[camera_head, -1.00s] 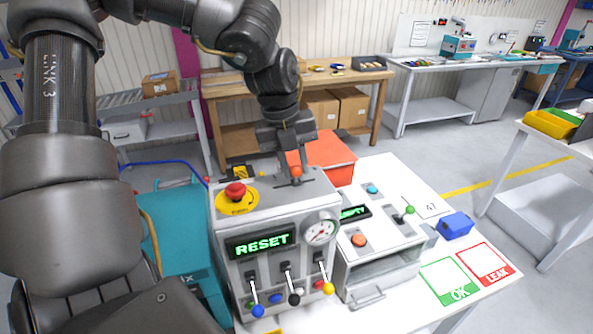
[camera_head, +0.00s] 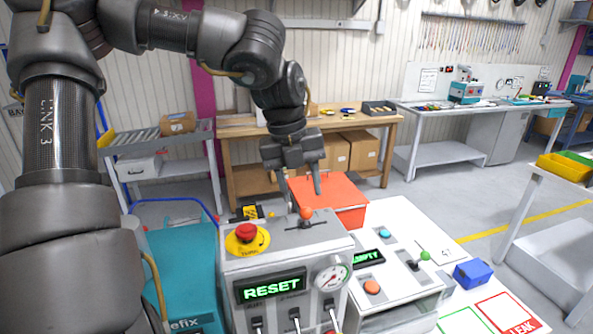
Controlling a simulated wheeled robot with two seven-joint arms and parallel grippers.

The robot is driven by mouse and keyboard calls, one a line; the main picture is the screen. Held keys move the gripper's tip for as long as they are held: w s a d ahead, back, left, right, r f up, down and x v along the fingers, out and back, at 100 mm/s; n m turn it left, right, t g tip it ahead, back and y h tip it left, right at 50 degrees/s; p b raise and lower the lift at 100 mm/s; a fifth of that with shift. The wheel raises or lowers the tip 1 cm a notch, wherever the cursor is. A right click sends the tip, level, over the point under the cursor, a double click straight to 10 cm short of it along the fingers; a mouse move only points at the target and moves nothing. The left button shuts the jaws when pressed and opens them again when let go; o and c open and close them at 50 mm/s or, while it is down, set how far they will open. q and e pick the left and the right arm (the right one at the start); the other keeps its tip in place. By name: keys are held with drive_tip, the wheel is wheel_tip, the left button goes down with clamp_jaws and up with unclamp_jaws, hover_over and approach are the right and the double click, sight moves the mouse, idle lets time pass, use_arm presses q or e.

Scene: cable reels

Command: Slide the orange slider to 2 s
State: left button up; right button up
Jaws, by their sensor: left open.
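The orange slider (camera_head: 306,213) is a small orange knob on a short stem. It stands in a dark slot on top of the grey control box (camera_head: 262,272), right of the emergency stop button. Scale marks by the slot are too small to read. The box's display (camera_head: 271,287) shows RESET in green. My left gripper (camera_head: 299,190) is open and empty, pointing down. Its fingers are spread, with their tips just above and behind the knob in the picture, apparently clear of it. My right gripper is not in view.
A red emergency stop (camera_head: 245,233) on a yellow base stands left of the slider. A gauge (camera_head: 332,277) and levers are on the box's front. A second panel with buttons (camera_head: 372,287) adjoins on the right. An orange-red bin (camera_head: 335,200) stands behind.

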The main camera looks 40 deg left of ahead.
use_arm(q)
drive_tip(key=r, duration=0.4)
drive_tip(key=s+r, duration=0.1)
drive_tip(key=shift+a+r+b, duration=0.3)
drive_tip(key=shift+r+b, duration=0.05)
drive_tip(key=shift+r, duration=0.05)
